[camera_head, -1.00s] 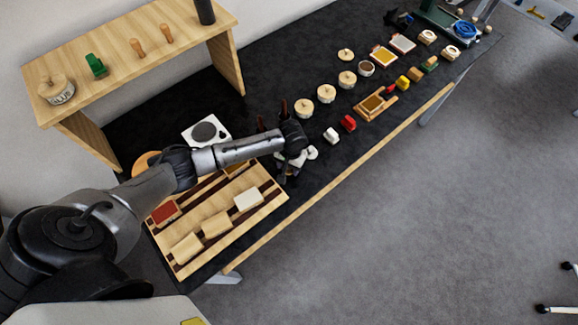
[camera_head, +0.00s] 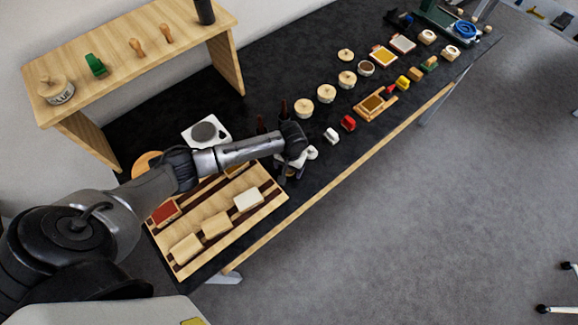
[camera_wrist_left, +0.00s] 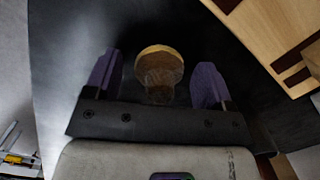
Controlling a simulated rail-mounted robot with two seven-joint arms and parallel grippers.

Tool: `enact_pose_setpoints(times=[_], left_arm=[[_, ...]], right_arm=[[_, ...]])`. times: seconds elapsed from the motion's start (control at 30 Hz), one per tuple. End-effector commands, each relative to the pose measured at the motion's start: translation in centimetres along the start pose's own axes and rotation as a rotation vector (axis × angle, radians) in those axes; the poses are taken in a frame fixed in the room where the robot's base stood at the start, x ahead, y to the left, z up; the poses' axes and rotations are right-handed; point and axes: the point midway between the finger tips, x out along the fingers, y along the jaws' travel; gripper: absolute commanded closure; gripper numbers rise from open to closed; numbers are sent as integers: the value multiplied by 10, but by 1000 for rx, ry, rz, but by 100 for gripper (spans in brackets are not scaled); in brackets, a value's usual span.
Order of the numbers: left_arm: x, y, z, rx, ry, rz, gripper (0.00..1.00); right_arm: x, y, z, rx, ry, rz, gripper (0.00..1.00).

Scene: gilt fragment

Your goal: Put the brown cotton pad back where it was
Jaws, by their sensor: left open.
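My left gripper (camera_head: 284,178) hangs at the near edge of the black table, just right of the striped wooden board (camera_head: 205,205). In the left wrist view its two purple fingers are open (camera_wrist_left: 158,85). Between them is a round piece (camera_wrist_left: 159,72) with a pale tan rim and a browner body; gaps show on both sides, so it is not gripped. It may be the brown cotton pad, but the dim view does not settle this. In the head view my gripper hides it. My right gripper is not in view.
The board holds a red-topped block (camera_head: 164,212), a white block (camera_head: 248,199) and tan blocks. Two dark upright pieces (camera_head: 283,110) stand behind my wrist. A wooden shelf (camera_head: 110,60) is at the back left.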

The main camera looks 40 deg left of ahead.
Motion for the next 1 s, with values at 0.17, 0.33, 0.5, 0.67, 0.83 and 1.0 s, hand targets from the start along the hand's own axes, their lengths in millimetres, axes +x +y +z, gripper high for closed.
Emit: enact_pose_setpoints(times=[0.17, 0.33, 0.5, 0.67, 0.83, 1.0], left_arm=[[-10, 0, 0, -1, 1, -1, 24], [-38, 0, 0, 1, 4, 1, 24], [-71, 0, 0, 0, 3, 1, 24], [-96, 0, 0, 1, 2, 1, 24], [-114, 0, 0, -1, 0, 1, 24], [-122, 0, 0, 0, 0, 1, 24]], right_arm=[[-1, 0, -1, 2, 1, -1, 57], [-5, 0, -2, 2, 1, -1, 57], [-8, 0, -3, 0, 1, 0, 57], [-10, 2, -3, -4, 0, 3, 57], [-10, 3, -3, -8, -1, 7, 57], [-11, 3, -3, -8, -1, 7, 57]])
